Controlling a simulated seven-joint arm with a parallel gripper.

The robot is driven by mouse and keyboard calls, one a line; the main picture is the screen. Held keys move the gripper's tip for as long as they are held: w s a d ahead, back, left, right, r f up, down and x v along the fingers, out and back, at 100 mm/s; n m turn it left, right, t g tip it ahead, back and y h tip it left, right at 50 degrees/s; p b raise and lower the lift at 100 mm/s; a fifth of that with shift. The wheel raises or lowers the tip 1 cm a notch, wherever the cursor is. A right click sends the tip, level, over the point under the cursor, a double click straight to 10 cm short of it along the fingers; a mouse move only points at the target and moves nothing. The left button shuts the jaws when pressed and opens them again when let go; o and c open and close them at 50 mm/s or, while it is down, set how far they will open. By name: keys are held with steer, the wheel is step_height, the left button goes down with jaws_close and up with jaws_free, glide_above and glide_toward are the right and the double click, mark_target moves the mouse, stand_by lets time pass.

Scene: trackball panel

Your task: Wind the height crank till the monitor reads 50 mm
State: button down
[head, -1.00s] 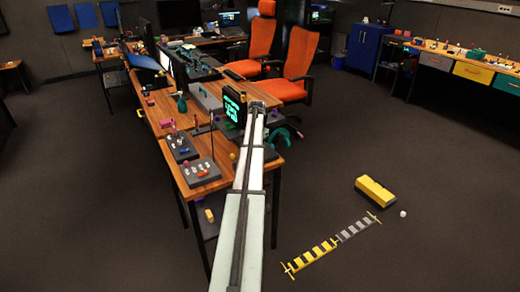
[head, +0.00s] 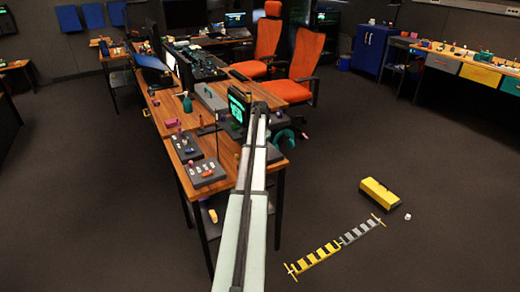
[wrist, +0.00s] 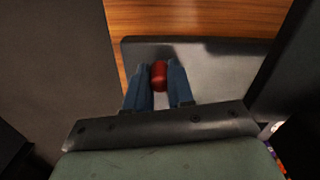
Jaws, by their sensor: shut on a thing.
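In the wrist view my gripper (wrist: 160,88) has its two blue-grey fingers on either side of a red rounded knob (wrist: 159,74), and it is shut on it. The knob sits above a dark grey panel plate (wrist: 210,50) on the wooden table. I take the knob to be the crank's handle; the rest of the crank is hidden. In the head view the monitor (head: 237,106) shows green text on a black screen, too small to read, and my arm partly covers it. My gripper is hidden behind my arm there.
Two small dark control boxes (head: 203,173) stand on the near end of the wooden table (head: 183,125). A thin dark post rises beside them. Orange chairs (head: 303,70) stand behind the table.

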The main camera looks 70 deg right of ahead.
steer(key=c, duration=1)
jaws_free()
step_height(320, 180, up, 14)
steer(key=shift+f, duration=0.1)
steer(key=shift+w, duration=0.1)
